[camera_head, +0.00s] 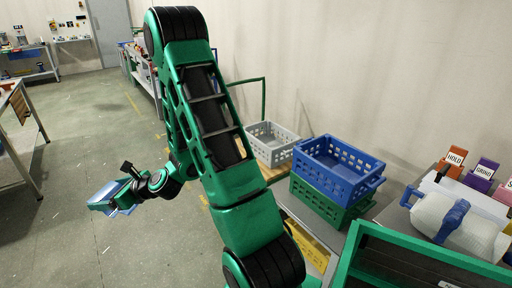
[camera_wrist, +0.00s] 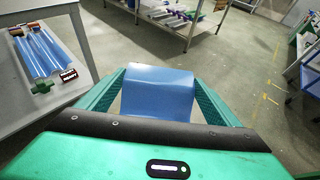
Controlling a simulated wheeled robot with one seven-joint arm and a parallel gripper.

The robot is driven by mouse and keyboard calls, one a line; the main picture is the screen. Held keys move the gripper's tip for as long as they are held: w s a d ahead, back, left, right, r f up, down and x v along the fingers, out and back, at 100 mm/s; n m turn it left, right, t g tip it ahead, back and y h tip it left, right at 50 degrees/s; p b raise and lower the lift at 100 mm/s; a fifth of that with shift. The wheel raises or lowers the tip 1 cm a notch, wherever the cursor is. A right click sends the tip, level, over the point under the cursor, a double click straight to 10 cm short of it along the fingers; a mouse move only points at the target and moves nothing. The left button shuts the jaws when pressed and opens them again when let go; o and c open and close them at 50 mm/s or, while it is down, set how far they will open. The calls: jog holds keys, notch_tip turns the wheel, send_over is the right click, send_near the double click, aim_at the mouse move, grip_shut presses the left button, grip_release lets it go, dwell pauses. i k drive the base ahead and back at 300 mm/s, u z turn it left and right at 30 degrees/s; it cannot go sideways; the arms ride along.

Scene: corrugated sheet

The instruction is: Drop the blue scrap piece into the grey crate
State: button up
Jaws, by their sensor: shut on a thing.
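My gripper (camera_wrist: 158,98) is shut on the blue scrap piece (camera_wrist: 158,88), a smooth blue sheet held between the two green fingers in the wrist view. In the head view the blue piece (camera_head: 104,196) shows at the end of my arm, out to the left above the open floor. The grey crate (camera_head: 272,146) stands to the right of my arm by the wall, partly hidden behind the arm and the blue crate. Its slotted sides and open top show. The gripper and the piece are well apart from it.
A blue crate (camera_head: 336,162) sits stacked on a green crate (camera_head: 322,198) in front of the grey crate. Orange and purple holders and a white bundle with a blue handle (camera_head: 450,218) are at the right. In the wrist view a table (camera_wrist: 62,100) with blue sheets is at the left.

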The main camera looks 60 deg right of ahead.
aim_at(270, 142)
jog(key=i, duration=2.75)
jog(key=z, duration=3.3)
jog(key=i, duration=0.8)
jog(key=z, duration=0.2)
